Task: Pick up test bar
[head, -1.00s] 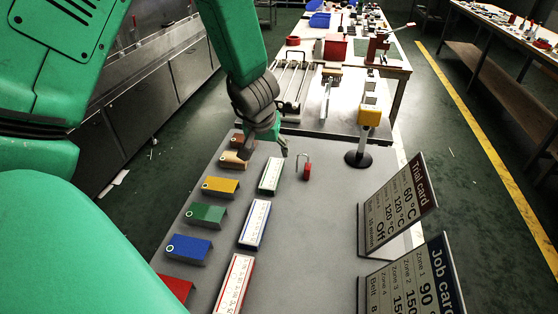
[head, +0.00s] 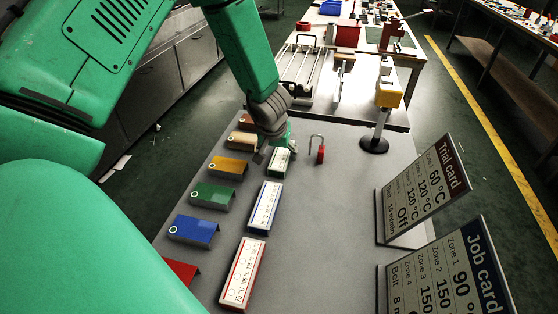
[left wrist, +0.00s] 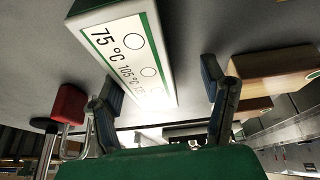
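Three white printed bars lie in a row on the grey table: one with green edges (head: 279,161), one with blue edges (head: 264,206) and one with red edges (head: 243,272). Which one is the test bar I cannot tell. My left gripper (head: 272,152) is at the far end of the green-edged bar and hides part of it. In the left wrist view the gripper (left wrist: 163,100) is open, with its two fingers apart and the green-edged bar (left wrist: 125,45) reaching into the space between them. Contact is not clear. My right gripper is not in view.
Coloured brackets, such as a yellow one (head: 229,167) and a blue one (head: 194,230), line the left side. A red padlock (head: 321,154) and a yellow-topped stand (head: 388,95) are to the right. The Trial card (head: 420,193) and Job card (head: 445,270) stand at front right.

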